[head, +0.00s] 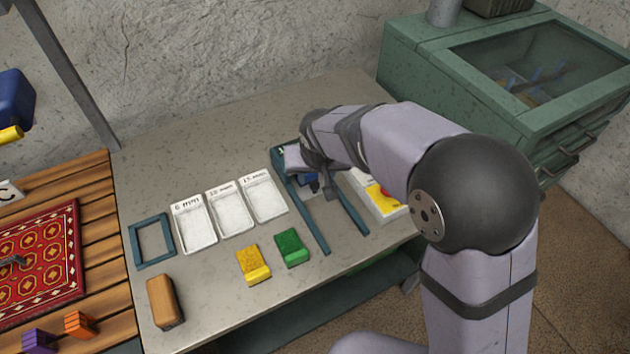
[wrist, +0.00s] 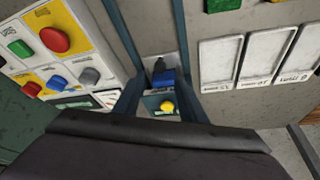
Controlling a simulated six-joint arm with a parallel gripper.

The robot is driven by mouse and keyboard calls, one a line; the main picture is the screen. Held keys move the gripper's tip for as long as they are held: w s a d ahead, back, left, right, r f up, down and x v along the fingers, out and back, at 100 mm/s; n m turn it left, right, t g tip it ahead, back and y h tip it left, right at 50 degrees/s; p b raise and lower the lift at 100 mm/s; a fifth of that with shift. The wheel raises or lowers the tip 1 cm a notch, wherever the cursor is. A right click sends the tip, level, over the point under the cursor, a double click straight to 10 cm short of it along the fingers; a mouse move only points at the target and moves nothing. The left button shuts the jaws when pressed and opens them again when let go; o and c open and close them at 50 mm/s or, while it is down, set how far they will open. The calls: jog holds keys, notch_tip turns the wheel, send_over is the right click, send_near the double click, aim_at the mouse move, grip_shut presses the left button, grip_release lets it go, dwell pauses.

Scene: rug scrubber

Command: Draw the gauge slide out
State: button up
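The gauge slide appears to be the small blue block (wrist: 163,76) on a pale plate between two dark blue rails (wrist: 181,35). In the head view the rails (head: 353,207) run from under my arm toward the bench's front edge, and a bit of the blue block (head: 311,180) shows between them. My gripper (wrist: 160,92) is over the far end of the rails. Its fingers look spread, one on each side of the blue block; contact cannot be told. A yellow knob (wrist: 167,106) shows between the fingers, nearer the palm.
White labelled trays (head: 232,213) lie left of the rails, with yellow (head: 253,265) and green (head: 291,248) blocks in front. A button panel (wrist: 55,50) is close on the rails' other side. A green cabinet (head: 430,60) stands at the back right.

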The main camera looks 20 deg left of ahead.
aim_at(315, 185)
jog(key=shift+p+x, duration=0.8)
jog(key=shift+x, duration=2.45)
grip_shut()
jog(key=shift+d, duration=0.1)
